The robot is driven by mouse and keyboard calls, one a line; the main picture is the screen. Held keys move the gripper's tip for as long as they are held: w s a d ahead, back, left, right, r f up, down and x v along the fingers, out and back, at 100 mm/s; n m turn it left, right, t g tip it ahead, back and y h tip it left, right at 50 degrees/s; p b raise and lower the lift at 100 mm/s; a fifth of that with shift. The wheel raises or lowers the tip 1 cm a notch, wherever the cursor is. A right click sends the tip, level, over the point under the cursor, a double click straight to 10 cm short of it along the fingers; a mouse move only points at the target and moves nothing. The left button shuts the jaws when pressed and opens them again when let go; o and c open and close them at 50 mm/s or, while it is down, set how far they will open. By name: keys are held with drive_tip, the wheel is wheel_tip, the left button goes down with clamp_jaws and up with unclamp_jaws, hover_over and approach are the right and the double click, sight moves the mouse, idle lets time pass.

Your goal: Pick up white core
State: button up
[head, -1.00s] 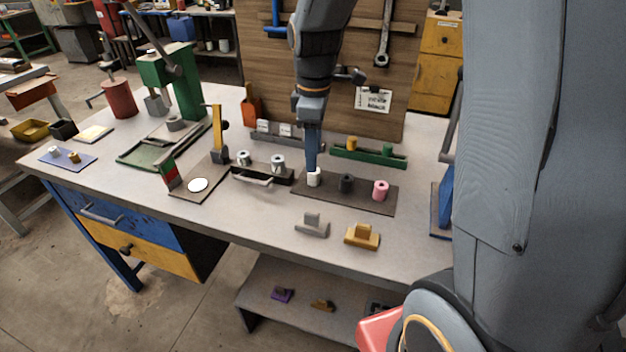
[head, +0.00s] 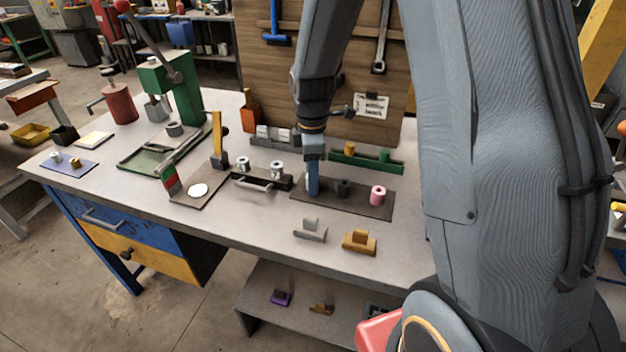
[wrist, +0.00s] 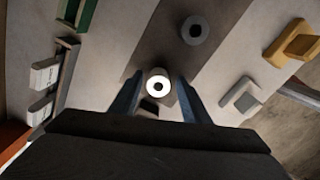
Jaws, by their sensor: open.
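The white core (wrist: 158,74) is a small hollow cylinder. In the wrist view its ringed top with a dark hole lies between the tips of my gripper (wrist: 160,90). The blue fingers stand apart, one on each side of it; I cannot tell whether they touch it. In the head view my gripper (head: 312,185) points down at the left part of the dark mat (head: 362,208) and hides most of the core. A black core (head: 344,187) and a pink core (head: 378,194) stand to the right on the same mat.
A grey block (head: 310,231) and a yellow block (head: 359,242) lie in front of the mat. A green rack (head: 395,166) stands behind it. A dark tray (head: 262,180) with two white-topped cylinders is to the left.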

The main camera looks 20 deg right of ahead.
drive_tip(key=c, duration=1)
